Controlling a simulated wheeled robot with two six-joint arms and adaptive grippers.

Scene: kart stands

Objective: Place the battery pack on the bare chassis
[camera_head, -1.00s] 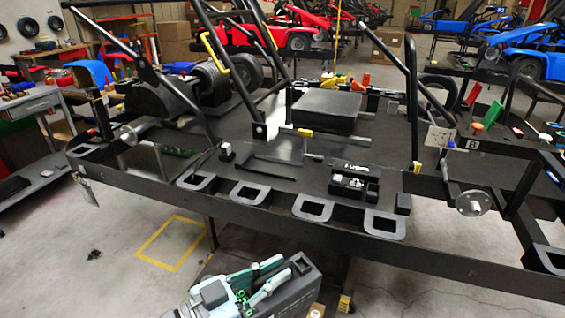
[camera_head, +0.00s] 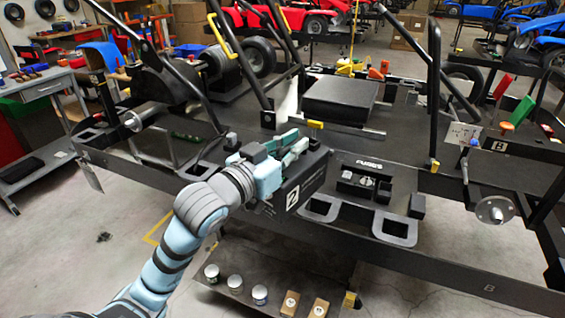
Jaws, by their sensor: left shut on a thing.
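My left gripper (camera_head: 285,150) is shut on the battery pack (camera_head: 308,182), a dark box with a white-framed "2" label. It holds the pack tilted at the near edge of the bare chassis (camera_head: 225,160), in front of the fuse box area. The pack hides part of the chassis's near rail and some of the square loops there; whether it touches the chassis I cannot tell. My left arm reaches in from the lower left. My right gripper is not in view.
A fuse box (camera_head: 365,180) sits just right of the pack. A black box (camera_head: 340,100) lies further back on the chassis. Black roll bars (camera_head: 432,90) rise around it. A lower shelf (camera_head: 235,290) bears several round cans and two wooden blocks.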

